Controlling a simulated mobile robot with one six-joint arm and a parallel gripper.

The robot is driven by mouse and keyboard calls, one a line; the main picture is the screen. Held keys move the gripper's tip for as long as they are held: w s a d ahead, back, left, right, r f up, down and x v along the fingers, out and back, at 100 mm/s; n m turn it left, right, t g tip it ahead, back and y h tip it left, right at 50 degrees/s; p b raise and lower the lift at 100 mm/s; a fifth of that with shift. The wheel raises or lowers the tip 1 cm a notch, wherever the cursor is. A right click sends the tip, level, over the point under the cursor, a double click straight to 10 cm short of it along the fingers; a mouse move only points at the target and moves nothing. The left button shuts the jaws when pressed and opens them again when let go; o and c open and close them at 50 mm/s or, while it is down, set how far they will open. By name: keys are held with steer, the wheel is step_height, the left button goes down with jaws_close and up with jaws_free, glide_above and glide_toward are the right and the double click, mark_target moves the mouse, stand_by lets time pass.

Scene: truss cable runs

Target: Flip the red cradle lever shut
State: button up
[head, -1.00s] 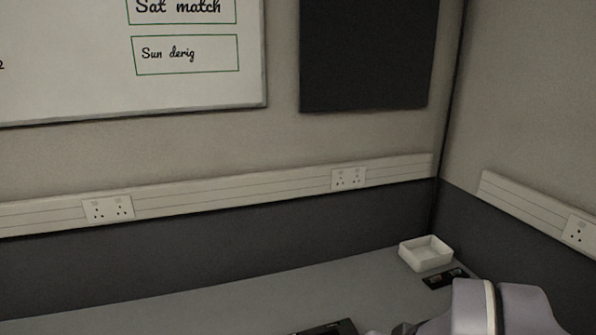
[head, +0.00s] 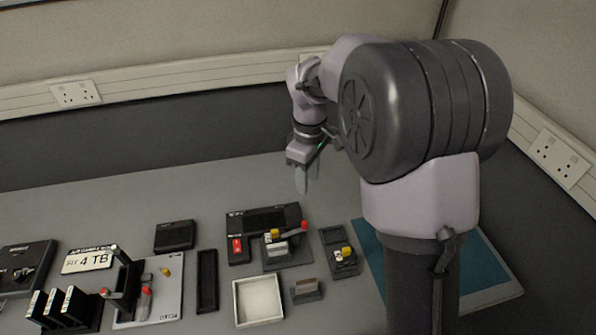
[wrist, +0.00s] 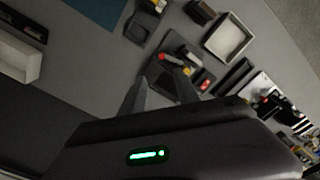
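A lever with a red knob (head: 304,225) stands at the right side of a dark cradle block (head: 287,257) in the middle of the bench. Beside it is a yellow knob (head: 274,233). In the wrist view the red knob (wrist: 162,57) shows just beyond my fingers, with the yellow knob (wrist: 186,71) close by. My gripper (head: 307,178) points down above the back of the bench, behind the cradle and apart from it. In the wrist view its two fingers (wrist: 160,88) are spread with nothing between them. The cradle's lower part is partly hidden by a finger there.
Left of the cradle is a red switch (head: 237,247); a black unit (head: 265,219) lies behind. In front is an empty white tray (head: 243,317). Black cards and a clamp fixture (head: 148,307) stand left. A blue mat (head: 486,265) lies right. The back bench is clear.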

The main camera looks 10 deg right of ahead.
mark_target(305, 223)
steer(key=f+b, duration=0.2)
steer(key=f, duration=0.4)
steer(key=f+b, duration=0.2)
steer(key=f, duration=0.3)
steer(key=f+b, duration=0.2)
steer(key=f, duration=0.4)
steer(key=shift+a+f+b, duration=0.3)
steer(key=shift+b, duration=0.05)
jaws_close()
